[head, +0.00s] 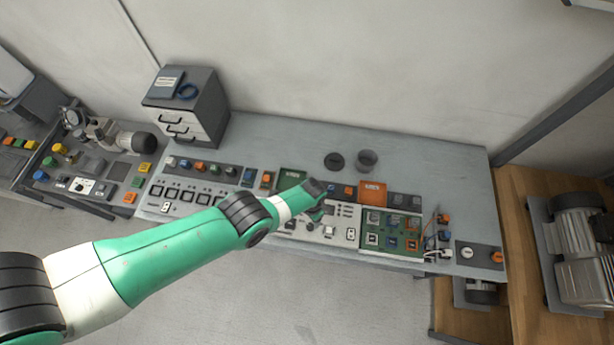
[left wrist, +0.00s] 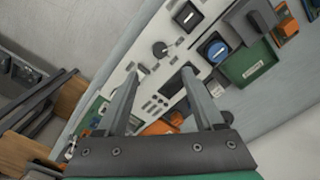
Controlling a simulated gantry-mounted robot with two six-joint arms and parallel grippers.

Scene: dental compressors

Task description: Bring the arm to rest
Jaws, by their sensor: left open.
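My left arm (head: 190,245), green with white and dark bands, reaches from the lower left over the bench. Its gripper (head: 318,212) is small and partly hidden by the wrist in the head view, above the white control panel (head: 345,236). In the left wrist view the left gripper (left wrist: 161,74) shows two grey fingers spread apart, with nothing held between them. The panel with knobs and a dark display lies beneath and beyond the fingers. I cannot tell the exact height above it. My right gripper is not in view.
A green circuit board (head: 391,243) lies right of the panel. A drawer cabinet (head: 188,108), a grey cup (head: 367,161) and an orange box (head: 372,193) stand on the grey bench (head: 440,160). Machines stand at both sides. The bench's back right is clear.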

